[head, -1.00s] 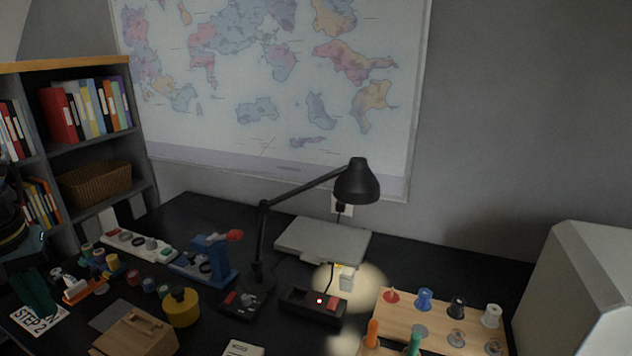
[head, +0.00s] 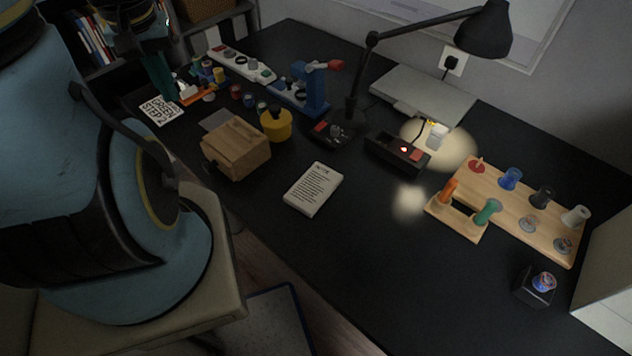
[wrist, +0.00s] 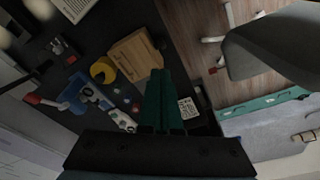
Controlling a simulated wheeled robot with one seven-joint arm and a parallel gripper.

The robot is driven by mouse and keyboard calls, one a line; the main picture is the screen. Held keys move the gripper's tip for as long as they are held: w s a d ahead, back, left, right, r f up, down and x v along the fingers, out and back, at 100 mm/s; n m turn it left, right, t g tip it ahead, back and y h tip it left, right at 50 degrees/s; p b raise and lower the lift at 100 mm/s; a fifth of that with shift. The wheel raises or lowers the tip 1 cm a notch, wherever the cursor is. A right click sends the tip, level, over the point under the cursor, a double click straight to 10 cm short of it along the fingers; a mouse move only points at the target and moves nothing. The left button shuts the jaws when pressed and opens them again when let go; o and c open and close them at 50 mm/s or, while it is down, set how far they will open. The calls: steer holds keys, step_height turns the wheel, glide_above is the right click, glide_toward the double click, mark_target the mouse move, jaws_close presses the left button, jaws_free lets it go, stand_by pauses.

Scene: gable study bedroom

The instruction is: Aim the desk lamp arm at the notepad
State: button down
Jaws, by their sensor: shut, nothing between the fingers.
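The black desk lamp (head: 485,32) stands at the back of the desk, its base (head: 335,132) beside a black switch box. Its arm reaches right, and its shade points down. Its bright light patch (head: 446,147) falls around the plug and switch box, with a fainter patch nearer the front. The white notepad (head: 313,188) lies front-left of this light, in shadow; it also shows at the top of the wrist view (wrist: 74,8). My gripper (head: 157,76), with green fingers, is shut and empty above the desk's far left, well away from the lamp and notepad.
A wooden box (head: 236,148), yellow round container (head: 276,124) and blue stand (head: 314,90) lie between my gripper and the lamp. A wooden peg board (head: 520,208) is at right. My arm fills the left.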

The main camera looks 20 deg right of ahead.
steer(key=c, duration=1.5)
jaws_free()
steer(key=shift+o, duration=2.1)
steer(key=shift+w+d, duration=0.15)
steer(key=shift+o, duration=1.4)
steer(key=w+d+m+b, duration=0.2)
steer(key=w+d, duration=0.1)
steer(key=shift+w+f, duration=0.1)
steer(key=shift+w, duration=0.15)
steer(key=w+d+m+h+b, duration=0.1)
steer(key=w+d+m+b, duration=0.25)
steer(key=w+d, duration=0.35)
steer(key=m+g+h+b, duration=0.3)
steer(key=m+b, duration=0.6)
steer(key=m, duration=0.9)
glide_toward(416, 27)
steer(key=shift+t+h, duration=0.3)
steer(key=shift+h, duration=0.1)
steer(key=p+x, duration=0.2)
steer(key=x, duration=0.8)
steer(key=shift+a+f, duration=0.1)
steer(key=shift+f, duration=0.1)
